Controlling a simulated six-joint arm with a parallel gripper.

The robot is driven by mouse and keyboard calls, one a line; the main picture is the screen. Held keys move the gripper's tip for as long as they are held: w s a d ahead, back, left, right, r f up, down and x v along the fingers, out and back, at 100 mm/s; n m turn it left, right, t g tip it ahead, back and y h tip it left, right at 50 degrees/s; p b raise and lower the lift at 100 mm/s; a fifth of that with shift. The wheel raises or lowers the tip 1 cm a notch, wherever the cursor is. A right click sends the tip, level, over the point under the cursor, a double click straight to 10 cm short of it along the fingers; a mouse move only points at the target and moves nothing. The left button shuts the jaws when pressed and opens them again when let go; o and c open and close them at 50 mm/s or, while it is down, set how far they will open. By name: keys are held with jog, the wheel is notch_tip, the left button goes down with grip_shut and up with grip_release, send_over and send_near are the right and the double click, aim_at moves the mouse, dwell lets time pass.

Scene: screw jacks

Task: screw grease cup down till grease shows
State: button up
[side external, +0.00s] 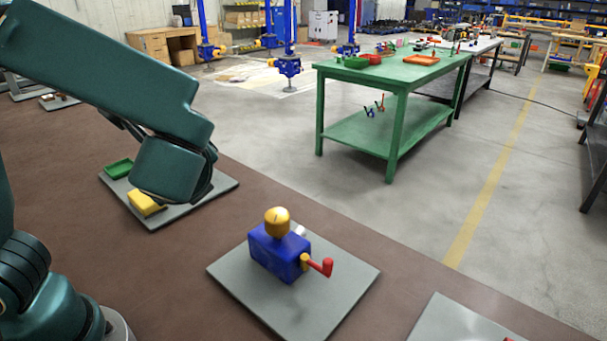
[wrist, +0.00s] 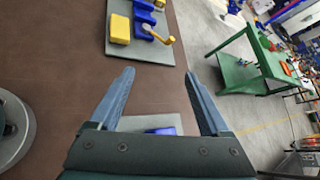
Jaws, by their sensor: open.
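In the side view a blue screw jack body (side external: 278,254) stands upright on a grey plate (side external: 330,300). On its top sits a gold round-topped cap (side external: 277,218), which looks like the grease cup. A crank with a red handle (side external: 326,266) sticks out at its right. I see no grease on it. My gripper (wrist: 158,73) is open in the wrist view, with nothing between its fingertips. In the side view its fingers are hidden by my wrist, which is left of the jack and apart from it. A blue part (wrist: 160,131) shows low between the fingers, mostly hidden.
Behind my wrist another grey plate (side external: 220,187) carries a yellow block (side external: 145,203) and a green tray (side external: 119,168). A third plate (side external: 450,320) lies at the lower right. A green table (side external: 390,75) stands beyond the brown surface. The brown surface (side external: 200,310) left of the jack is clear.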

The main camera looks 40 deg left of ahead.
jog(key=s+f+n+g+h, duration=0.2)
jog(key=s+n+g+h, duration=0.1)
jog(key=s+n+h, duration=0.4)
jog(key=d+r+n+t+h, duration=0.2)
jog(key=d+r+n+h, duration=0.1)
jog(key=n, duration=0.7)
jog(key=shift+s+d+r+t, duration=0.25)
jog(key=shift+d+r, duration=0.2)
jog(key=shift+d, duration=0.95)
